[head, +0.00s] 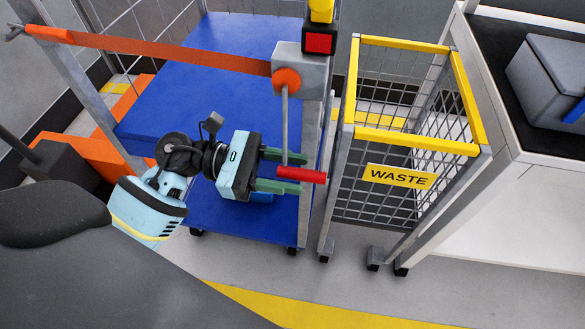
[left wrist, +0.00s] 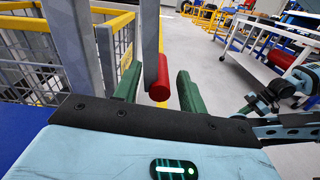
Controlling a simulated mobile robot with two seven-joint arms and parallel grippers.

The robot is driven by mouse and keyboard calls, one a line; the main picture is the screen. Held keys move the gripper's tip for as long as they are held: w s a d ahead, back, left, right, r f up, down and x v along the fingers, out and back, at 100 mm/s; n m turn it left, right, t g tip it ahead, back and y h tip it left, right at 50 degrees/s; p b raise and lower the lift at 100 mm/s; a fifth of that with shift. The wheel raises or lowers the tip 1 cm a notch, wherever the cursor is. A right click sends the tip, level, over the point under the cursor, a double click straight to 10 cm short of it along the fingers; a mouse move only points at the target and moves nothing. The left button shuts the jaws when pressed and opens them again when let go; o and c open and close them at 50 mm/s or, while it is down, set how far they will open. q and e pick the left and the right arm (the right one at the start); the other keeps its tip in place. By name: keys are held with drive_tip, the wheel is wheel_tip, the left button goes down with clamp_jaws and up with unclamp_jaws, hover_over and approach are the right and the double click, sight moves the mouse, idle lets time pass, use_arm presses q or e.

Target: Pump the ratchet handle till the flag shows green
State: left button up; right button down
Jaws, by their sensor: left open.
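The ratchet (head: 287,78) is a grey box with an orange hub on the cart's post. Its handle is a thin grey rod (head: 284,125) hanging down to a red grip (head: 303,175). The flag (head: 318,43) on top of the box shows red. My left gripper (head: 297,172) is open, its two green fingers on either side of the red grip. In the left wrist view the red grip (left wrist: 160,82) stands between the spread fingers (left wrist: 158,92), with gaps visible on both sides.
An orange strap (head: 160,50) runs from the ratchet to the cart's far left post. The blue cart shelf (head: 215,70) lies behind my left arm. A wire waste bin (head: 398,178) stands close on the right, beside a bench (head: 520,150). Open floor lies in front.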

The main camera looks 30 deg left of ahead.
use_arm(q)
drive_tip(key=shift+w+d, duration=0.15)
drive_tip(key=shift+d, duration=0.25)
use_arm(e)
drive_tip(key=shift+w+r, duration=0.15)
drive_tip(key=shift+w, duration=0.4)
use_arm(q)
clamp_jaws()
use_arm(e)
drive_tip(key=shift+s, duration=0.25)
drive_tip(key=shift+s, duration=0.1)
